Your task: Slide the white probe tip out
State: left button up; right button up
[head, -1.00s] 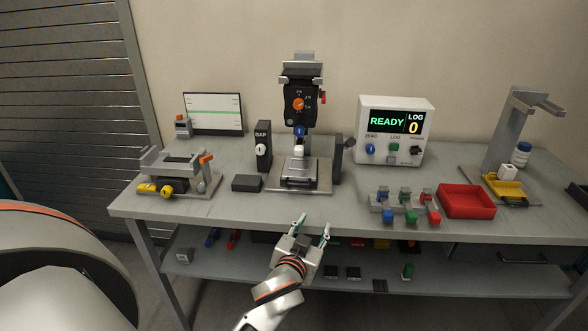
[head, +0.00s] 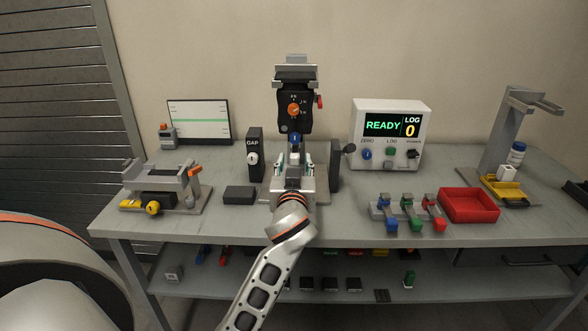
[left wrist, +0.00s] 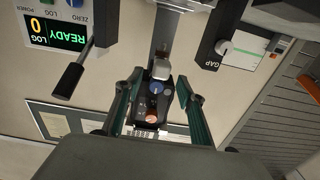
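The white probe tip (left wrist: 161,70) hangs under a blue collar (left wrist: 156,88) on the black instrument head with an orange knob (head: 294,109). In the head view the tip (head: 294,157) shows just past my gripper. My left gripper (head: 293,172) is at the stand, in front of the tip. In the left wrist view its two green-grey fingers (left wrist: 159,80) are apart, one on each side of the tip, with gaps visible. I cannot tell how far the tip lies between them in depth. My right gripper is in neither view.
The black GAP post (head: 254,155) stands left of the stand, and a dark post with a lever (head: 336,163) stands right. A READY display box (head: 390,135), coloured tips on a rack (head: 407,208) and a red tray (head: 468,205) are further right. A fixture (head: 160,188) is at left.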

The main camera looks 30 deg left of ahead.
pick_arm(q)
jog(key=shift+x, duration=1.15)
grip_shut()
jog(key=shift+s+d, duration=0.2)
jog(key=shift+s, duration=0.1)
jog(key=shift+s+d, duration=0.2)
jog(key=shift+s, duration=0.1)
jog(key=shift+p+v, duration=0.35)
jog(key=shift+v, duration=1)
jog(key=shift+s+d, duration=0.15)
jog(key=shift+s, duration=0.2)
jog(key=shift+s+d, duration=0.3)
jog(key=shift+s, duration=0.2)
